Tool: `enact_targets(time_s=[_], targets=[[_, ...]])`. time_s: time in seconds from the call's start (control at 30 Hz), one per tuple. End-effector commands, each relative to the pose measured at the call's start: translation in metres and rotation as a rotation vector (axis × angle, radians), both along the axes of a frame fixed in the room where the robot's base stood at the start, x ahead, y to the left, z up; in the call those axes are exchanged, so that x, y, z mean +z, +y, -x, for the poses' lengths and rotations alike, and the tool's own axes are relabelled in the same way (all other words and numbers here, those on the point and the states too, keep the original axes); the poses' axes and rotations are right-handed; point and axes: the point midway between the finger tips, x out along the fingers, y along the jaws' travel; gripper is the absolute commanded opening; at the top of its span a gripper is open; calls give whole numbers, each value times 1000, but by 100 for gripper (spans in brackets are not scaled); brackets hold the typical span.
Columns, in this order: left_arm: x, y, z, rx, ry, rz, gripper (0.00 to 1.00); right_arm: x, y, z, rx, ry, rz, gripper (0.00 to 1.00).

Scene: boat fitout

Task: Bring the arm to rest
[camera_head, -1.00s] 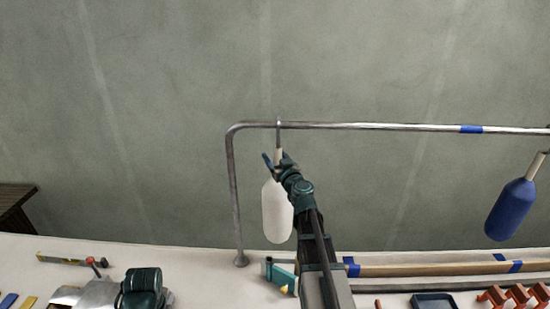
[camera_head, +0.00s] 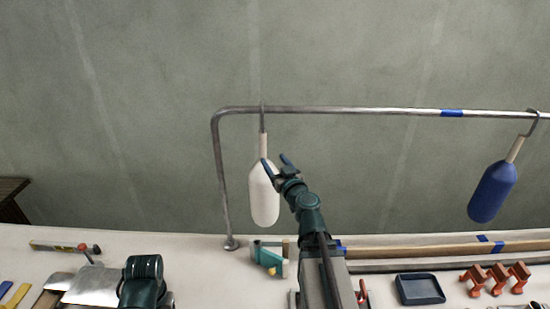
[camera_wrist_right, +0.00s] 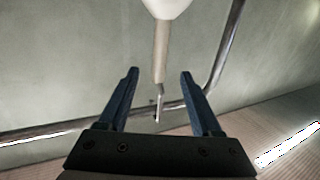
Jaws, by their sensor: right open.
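My right gripper (camera_head: 275,168) is open in front of the white fender (camera_head: 264,200), which hangs by a hook from the metal rail (camera_head: 340,111) near its left bend. Its fingers overlap the fender's upper part in the head view, with nothing seen held. In the right wrist view the open jaws (camera_wrist_right: 158,80) show apart, with the fender's neck and hook (camera_wrist_right: 160,70) beyond and between them in the picture; no finger visibly touches them.
A blue fender (camera_head: 492,192) hangs from the rail at right. The pale deck below holds a blue tray (camera_head: 419,289), orange brackets (camera_head: 495,278), a teal and yellow item (camera_head: 268,256), a level (camera_head: 55,247) and a long wooden strip (camera_head: 420,252).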

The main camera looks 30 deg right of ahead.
Motion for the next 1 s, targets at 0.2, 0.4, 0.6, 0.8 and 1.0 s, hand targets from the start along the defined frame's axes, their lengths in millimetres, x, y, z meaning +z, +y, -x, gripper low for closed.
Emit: enact_targets(time_s=[0.2, 0.4, 0.6, 0.8, 1.0], targets=[[0, 0, 0, 0, 0, 0, 66, 0, 0, 0, 1, 0, 0, 66], [-2, 0, 0, 0, 0, 0, 66, -6, 25, -6, 67, 18, -1, 66], [-9, 0, 0, 0, 0, 0, 66, -45, 144, -14, 376, 169, -15, 66], [-16, 0, 0, 1, 0, 0, 66, -116, 267, 21, 675, 501, -26, 66], [-25, 0, 0, 1, 0, 0, 66, -204, 343, 105, 771, 1026, 29, 66]])
